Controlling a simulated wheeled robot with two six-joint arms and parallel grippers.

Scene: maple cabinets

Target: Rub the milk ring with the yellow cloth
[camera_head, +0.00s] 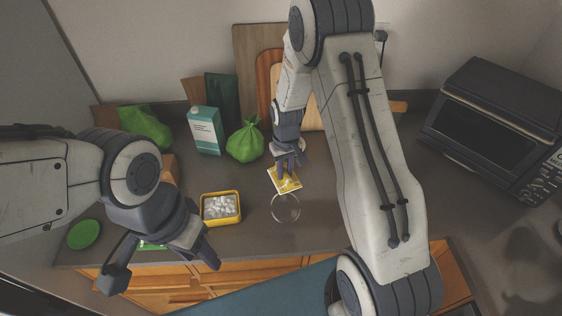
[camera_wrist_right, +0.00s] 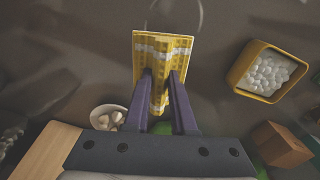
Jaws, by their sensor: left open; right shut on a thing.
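The yellow cloth (camera_head: 285,179) has a white pattern and is held near the countertop in the head view. In the right wrist view the cloth (camera_wrist_right: 162,50) sits between the two fingers. My right gripper (camera_head: 289,165) is shut on it. The milk ring (camera_head: 286,208) is a pale circle on the dark counter, just in front of the cloth. Part of the ring (camera_wrist_right: 184,12) shows faintly at the top of the right wrist view. My left gripper (camera_head: 165,270) is open and empty, at the counter's front edge on the left.
A yellow tub (camera_head: 238,214) of white pieces stands left of the ring. A carton (camera_head: 204,131), a green bag (camera_head: 245,144) and cutting boards (camera_head: 247,60) stand behind. A microwave (camera_head: 490,130) is at the right. A white bowl (camera_wrist_right: 108,117) shows in the right wrist view.

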